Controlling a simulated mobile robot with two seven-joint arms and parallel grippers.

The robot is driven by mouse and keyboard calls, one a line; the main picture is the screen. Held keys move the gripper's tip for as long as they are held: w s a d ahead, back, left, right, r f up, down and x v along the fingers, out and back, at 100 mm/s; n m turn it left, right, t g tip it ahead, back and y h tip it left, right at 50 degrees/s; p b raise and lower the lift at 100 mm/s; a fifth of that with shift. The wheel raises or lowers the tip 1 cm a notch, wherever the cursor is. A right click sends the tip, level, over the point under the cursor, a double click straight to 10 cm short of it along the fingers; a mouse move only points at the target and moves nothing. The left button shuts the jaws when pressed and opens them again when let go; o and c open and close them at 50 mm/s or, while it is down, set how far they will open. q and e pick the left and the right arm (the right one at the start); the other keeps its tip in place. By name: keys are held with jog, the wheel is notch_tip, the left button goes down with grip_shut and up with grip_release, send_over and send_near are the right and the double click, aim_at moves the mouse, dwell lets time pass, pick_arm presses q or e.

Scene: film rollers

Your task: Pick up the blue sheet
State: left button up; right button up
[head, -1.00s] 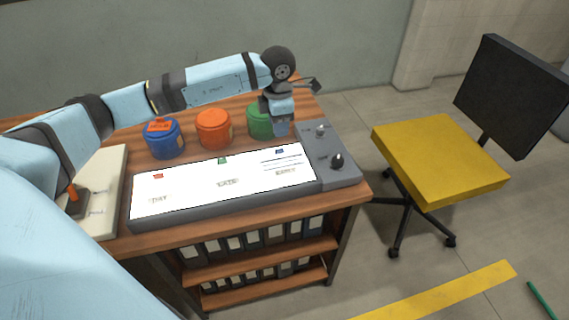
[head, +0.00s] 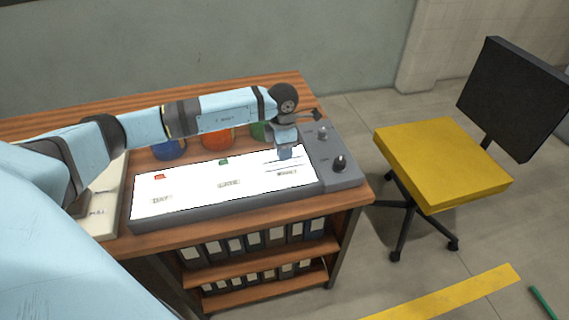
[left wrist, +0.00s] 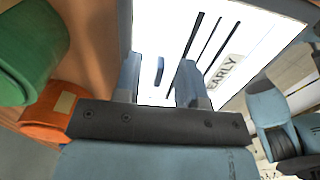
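The blue sheet (left wrist: 159,70) is a small dark blue strip on the bright white panel (left wrist: 178,30), seen in the left wrist view between my left gripper's two fingers. In the head view my left gripper (head: 285,152) covers its spot near the panel's upper right, by the EARLY label. My left gripper (left wrist: 158,80) points down at the panel and is open, with white panel showing between each finger and the sheet. Whether the fingertips touch the panel I cannot tell. My right gripper is not in view.
A red sheet (head: 160,177) and a green sheet (head: 223,162) lie on the panel. Blue (head: 168,150), orange (head: 216,139) and green (head: 259,131) canisters stand behind it, partly hidden by my arm. Two knobs, one at the front (head: 340,163), are right of the panel. A yellow chair (head: 440,160) stands right.

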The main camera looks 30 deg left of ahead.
pick_arm(q)
grip_shut()
jog(key=shift+r, duration=0.2)
